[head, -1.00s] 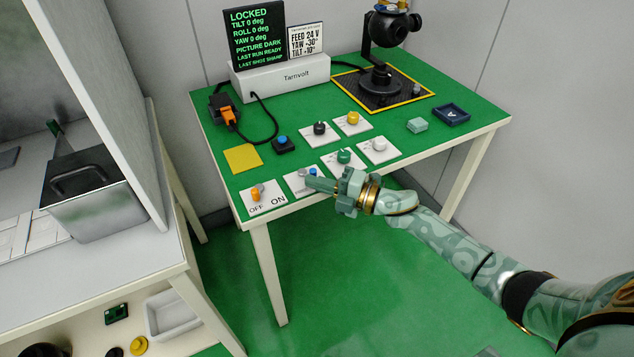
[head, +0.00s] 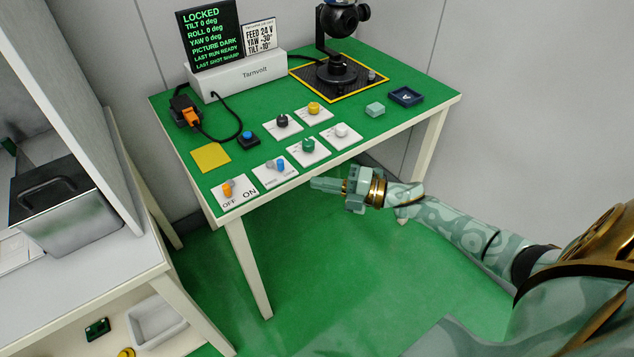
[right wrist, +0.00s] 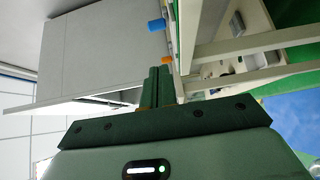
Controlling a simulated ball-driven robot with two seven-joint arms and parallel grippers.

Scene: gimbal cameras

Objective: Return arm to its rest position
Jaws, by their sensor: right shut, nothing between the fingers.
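My right gripper (head: 326,185) is shut and empty. It is off the front edge of the green-topped table (head: 375,122), apart from the panels. In the right wrist view its closed fingers (right wrist: 158,84) point toward the table's edge. My right arm comes in from the lower right of the head view. My left gripper is not in view. Near the gripper, a white panel with a blue and a grey knob (head: 275,172) lies at the table's front edge. The blue knob (right wrist: 156,26) also shows in the right wrist view.
The orange switch panel (head: 234,194) is at the front left corner. The Tarnvolt box (head: 250,76) carries a dark screen reading LOCKED. A black gimbal camera (head: 336,70) stands on a yellow-edged mat. A white bench (head: 95,275) is at left. Green floor (head: 330,265) is free before the table.

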